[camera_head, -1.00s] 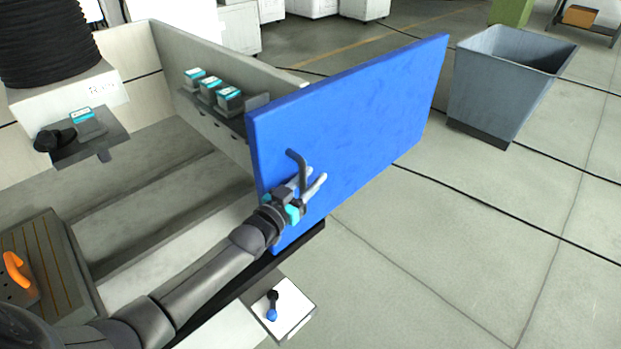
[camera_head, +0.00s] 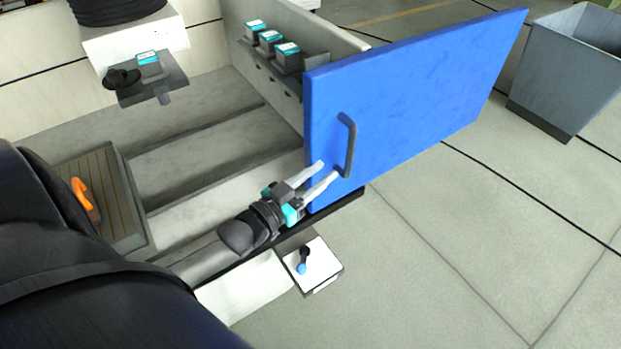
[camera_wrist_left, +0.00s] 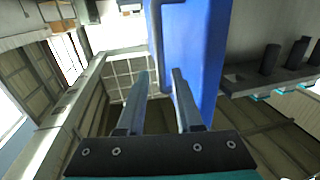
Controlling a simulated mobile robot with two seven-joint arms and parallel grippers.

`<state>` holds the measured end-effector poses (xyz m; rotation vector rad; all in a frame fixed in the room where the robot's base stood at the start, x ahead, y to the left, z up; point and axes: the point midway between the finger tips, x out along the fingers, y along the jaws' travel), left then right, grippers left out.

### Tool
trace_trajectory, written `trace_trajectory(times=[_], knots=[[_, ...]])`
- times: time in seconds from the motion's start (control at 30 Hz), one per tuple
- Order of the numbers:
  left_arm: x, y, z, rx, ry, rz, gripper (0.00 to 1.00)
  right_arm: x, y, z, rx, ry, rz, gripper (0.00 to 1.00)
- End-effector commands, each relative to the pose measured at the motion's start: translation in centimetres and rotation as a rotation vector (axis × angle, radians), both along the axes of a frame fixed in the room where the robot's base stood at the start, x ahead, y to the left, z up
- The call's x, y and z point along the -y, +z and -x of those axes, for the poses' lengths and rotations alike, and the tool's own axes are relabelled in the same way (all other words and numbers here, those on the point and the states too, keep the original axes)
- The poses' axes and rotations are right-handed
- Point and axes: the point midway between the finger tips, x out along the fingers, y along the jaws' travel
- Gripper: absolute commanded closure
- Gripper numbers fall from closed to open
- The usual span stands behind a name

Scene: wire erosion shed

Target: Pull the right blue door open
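The blue door (camera_head: 420,95) stands swung out from the pale machine enclosure, with a dark grey bar handle (camera_head: 349,145) near its left edge. My left gripper (camera_head: 328,170) is open at the door's lower left corner, its two pale fingers apart. In the head view one fingertip overlaps the handle's lower end; I cannot tell whether they touch. In the left wrist view the open fingers (camera_wrist_left: 160,78) show nothing gripped between them, and the blue door (camera_wrist_left: 200,50) rises beyond and to the right. My right gripper is not in view.
A grey bin (camera_head: 565,75) stands right of the door. A shelf with several teal-topped boxes (camera_head: 288,55) is behind the door. A small white box with a blue-tipped lever (camera_head: 313,265) is below the gripper. The floor at lower right is clear.

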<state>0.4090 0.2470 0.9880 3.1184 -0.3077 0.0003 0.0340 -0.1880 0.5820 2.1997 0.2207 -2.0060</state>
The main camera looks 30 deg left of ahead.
Motion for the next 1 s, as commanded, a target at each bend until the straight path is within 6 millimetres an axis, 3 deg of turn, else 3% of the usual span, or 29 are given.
trace_trajectory(times=[0.3,0.87,0.97,1.0], knots=[[-0.5,0.0,2.4,-0.001,0.000,0.000,0.65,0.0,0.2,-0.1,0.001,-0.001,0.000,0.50],[-0.5,0.0,2.5,-0.001,0.001,0.000,0.65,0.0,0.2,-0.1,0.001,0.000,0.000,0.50],[-0.7,-1.3,2.6,-0.025,0.010,-0.006,0.65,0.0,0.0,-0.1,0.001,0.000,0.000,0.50],[-0.9,-2.5,2.7,-0.050,0.019,-0.012,0.65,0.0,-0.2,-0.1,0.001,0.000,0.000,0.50]])
